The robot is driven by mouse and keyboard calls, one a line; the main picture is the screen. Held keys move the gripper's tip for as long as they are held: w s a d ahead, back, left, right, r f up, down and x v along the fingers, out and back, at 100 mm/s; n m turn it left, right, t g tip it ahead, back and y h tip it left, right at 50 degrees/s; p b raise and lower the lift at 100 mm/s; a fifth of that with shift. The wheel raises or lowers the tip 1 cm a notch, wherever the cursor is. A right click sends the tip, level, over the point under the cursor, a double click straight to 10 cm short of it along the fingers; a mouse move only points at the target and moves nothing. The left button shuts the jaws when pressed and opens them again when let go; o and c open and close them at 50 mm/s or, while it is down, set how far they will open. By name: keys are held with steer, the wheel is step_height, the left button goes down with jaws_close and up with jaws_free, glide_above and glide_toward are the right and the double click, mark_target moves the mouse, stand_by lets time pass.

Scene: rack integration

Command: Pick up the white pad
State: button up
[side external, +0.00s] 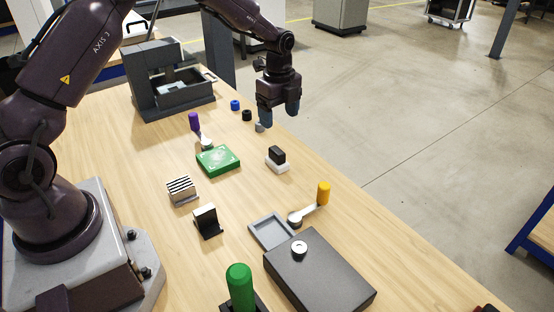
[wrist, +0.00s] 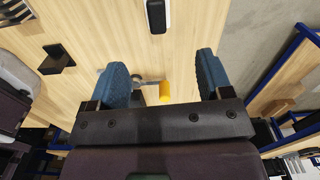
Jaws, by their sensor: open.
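The white pad (side external: 281,168) lies on the wooden table, with a black block (side external: 277,154) sitting on top of it. In the wrist view the white pad (wrist: 158,32) shows as a pale rim around the dark block (wrist: 157,13), at the top edge, beyond my fingertips. My gripper (side external: 279,118) is open and empty, with blue fingers pointing down above the far right table edge. It is apart from the pad, which stands nearer the side camera. Both fingers (wrist: 163,62) show spread apart in the wrist view.
A green board (side external: 218,160) lies left of the pad. A yellow-handled tool (side external: 323,193), a grey tray (side external: 271,232) and a dark box (side external: 320,272) stand nearer the camera. Small blue (side external: 235,105) and black (side external: 247,115) parts lie near my gripper. Table around the pad is clear.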

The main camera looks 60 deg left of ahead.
mark_target(277, 150)
steer(key=shift+m, duration=0.5)
step_height(277, 150, down, 8)
steer(key=shift+s+r, duration=0.1)
step_height(277, 150, down, 5)
steer(key=shift+s+a+f, duration=0.1)
steer(key=shift+a, duration=0.05)
steer(key=c, duration=1)
